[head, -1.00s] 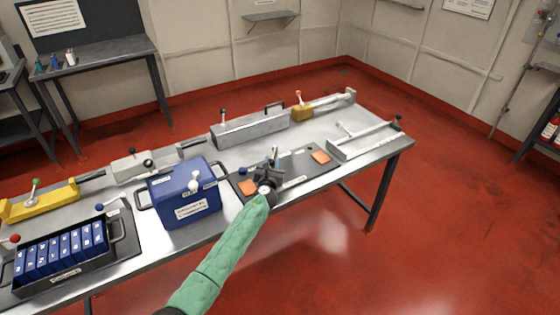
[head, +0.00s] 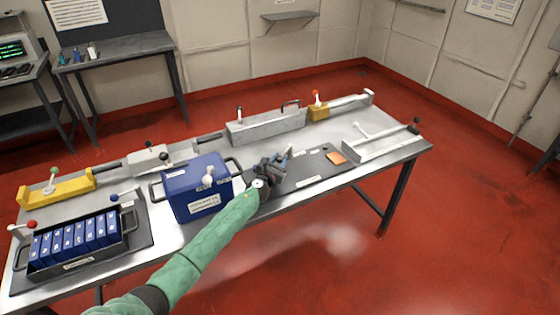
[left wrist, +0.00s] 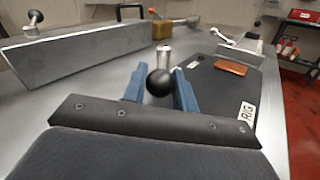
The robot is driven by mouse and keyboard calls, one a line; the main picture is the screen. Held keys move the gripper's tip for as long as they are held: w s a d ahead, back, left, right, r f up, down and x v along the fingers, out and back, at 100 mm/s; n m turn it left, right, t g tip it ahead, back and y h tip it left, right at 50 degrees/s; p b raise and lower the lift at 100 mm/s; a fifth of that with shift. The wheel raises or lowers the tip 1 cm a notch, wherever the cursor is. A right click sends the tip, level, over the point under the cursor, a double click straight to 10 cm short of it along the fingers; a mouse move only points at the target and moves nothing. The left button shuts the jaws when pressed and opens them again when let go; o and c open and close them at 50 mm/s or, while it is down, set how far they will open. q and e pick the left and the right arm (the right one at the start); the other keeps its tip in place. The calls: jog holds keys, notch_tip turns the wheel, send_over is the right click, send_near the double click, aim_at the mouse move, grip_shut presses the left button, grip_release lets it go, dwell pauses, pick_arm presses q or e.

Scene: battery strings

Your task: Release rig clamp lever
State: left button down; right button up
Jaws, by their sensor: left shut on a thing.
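The dark rig mat (head: 312,172) lies on the bench right of the blue box. The left wrist view shows this mat (left wrist: 215,100) with a "RIG" label. My left gripper (head: 278,165) is over its left part. In the left wrist view the blue fingers of my left gripper (left wrist: 159,92) are shut on a lever's black ball knob (left wrist: 159,82). A silver post (left wrist: 163,54) shows just behind the knob. The lever's base is hidden by my gripper. My right gripper is not in view.
The blue box (head: 190,190) with a white knob stands close left of my gripper. A black tray (head: 78,263) of blue cells is at far left. A grey channel (head: 265,128) and yellow block (head: 318,113) stand behind. An orange pad (head: 336,157) lies on the mat.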

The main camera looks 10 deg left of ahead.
pick_arm(q)
jog(key=c, duration=1.5)
grip_release()
jog(key=o, duration=0.4)
jog(key=shift+c, duration=0.2)
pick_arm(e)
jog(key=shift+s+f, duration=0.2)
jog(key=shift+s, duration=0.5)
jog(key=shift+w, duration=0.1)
pick_arm(q)
jog(key=shift+s+a, duration=0.15)
jog(key=shift+s, duration=0.2)
jog(key=shift+v, duration=1)
jog(key=v, duration=0.3)
jog(key=shift+s+a+f, duration=0.1)
jog(key=shift+s, duration=0.05)
jog(key=shift+v, duration=0.85)
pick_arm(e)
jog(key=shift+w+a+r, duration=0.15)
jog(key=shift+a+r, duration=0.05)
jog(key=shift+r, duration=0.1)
